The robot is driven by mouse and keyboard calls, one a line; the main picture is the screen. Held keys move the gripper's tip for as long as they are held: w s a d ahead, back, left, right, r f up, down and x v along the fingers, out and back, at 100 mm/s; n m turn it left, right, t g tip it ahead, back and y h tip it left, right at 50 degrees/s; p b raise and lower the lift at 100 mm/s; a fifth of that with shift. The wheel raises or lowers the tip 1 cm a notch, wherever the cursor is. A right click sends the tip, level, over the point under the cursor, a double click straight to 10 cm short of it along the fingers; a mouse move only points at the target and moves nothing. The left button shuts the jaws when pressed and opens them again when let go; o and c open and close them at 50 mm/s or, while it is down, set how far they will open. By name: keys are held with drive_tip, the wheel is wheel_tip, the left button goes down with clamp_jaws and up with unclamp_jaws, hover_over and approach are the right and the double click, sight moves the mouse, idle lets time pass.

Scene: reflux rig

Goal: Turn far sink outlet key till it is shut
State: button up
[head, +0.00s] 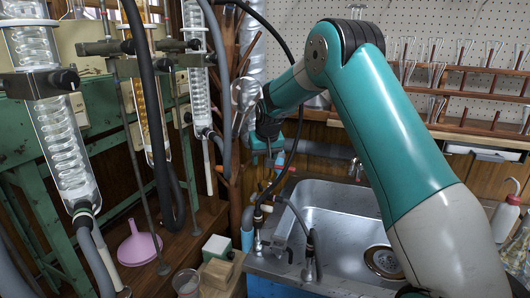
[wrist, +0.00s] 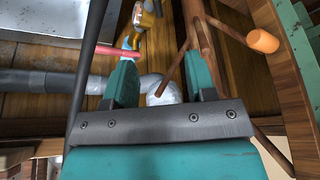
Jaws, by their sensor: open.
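A brass fitting (wrist: 147,18) with light-blue parts (wrist: 128,41) shows at the top of the wrist view. A pink-red bar (wrist: 112,49) sticks out leftward from it, just beyond my left finger. I cannot tell for sure which part is the key, or its exact angle. In the head view a small red piece (head: 290,163) shows just beyond my gripper (head: 265,150), left of the sink (head: 335,205). My gripper also shows in the wrist view (wrist: 160,78); its teal fingers are spread, with nothing held between them.
A branching wooden stand (head: 231,120) rises close by my gripper. A dark hose (wrist: 88,65) crosses the wrist view left of the fingers, and a silver duct (wrist: 50,80) runs behind them. Taps (head: 310,255) stand on the sink's near-left rim. Glass condensers (head: 60,140) hang at the left.

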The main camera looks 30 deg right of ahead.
drive_tip(key=shift+v, duration=1.55)
